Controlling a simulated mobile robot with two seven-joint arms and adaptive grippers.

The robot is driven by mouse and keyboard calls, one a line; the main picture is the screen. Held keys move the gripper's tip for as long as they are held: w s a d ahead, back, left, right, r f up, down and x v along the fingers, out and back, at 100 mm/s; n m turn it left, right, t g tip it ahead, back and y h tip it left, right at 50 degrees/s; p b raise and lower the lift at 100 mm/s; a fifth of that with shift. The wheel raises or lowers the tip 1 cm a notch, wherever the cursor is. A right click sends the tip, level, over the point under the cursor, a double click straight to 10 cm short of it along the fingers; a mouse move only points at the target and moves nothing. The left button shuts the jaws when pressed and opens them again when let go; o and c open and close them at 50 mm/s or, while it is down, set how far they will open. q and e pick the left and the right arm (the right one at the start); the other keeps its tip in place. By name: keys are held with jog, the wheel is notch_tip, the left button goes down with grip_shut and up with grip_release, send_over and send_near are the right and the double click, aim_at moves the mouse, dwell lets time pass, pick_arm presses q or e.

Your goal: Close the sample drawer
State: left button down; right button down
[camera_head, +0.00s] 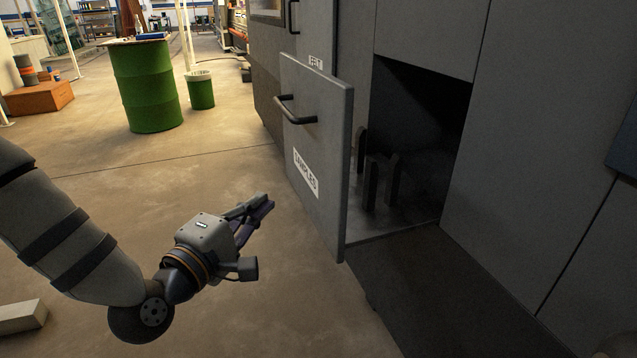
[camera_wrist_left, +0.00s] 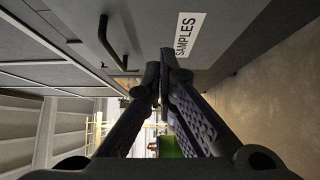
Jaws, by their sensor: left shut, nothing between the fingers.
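The sample drawer (camera_head: 320,218) is pulled out of the grey cabinet. Its front panel has a dark bar handle (camera_head: 296,110) and a white "SAMPLES" label (camera_head: 306,172). Behind the panel, dark upright pieces stand in the open drawer. My left gripper (camera_head: 268,201) is shut and empty, left of the drawer front and apart from it, below the handle's height. In the left wrist view my left fingertips (camera_wrist_left: 160,70) meet in front of the panel, with the label (camera_wrist_left: 188,35) and handle (camera_wrist_left: 110,45) beyond them. My right gripper is out of view.
The grey cabinet (camera_head: 540,130) fills the right side. A green barrel (camera_head: 147,88) and a smaller green bin (camera_head: 200,92) stand on the floor behind. An orange-brown box (camera_head: 38,98) is at far left. The floor around my left gripper is clear.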

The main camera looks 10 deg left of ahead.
pick_arm(q)
send_near(316, 165)
jog(key=w+a, duration=0.2)
jog(key=w, duration=0.1)
jog(key=d, duration=0.1)
jog(key=w+d, duration=0.1)
jog(key=shift+w+d, duration=0.3)
jog(key=shift+d, duration=0.1)
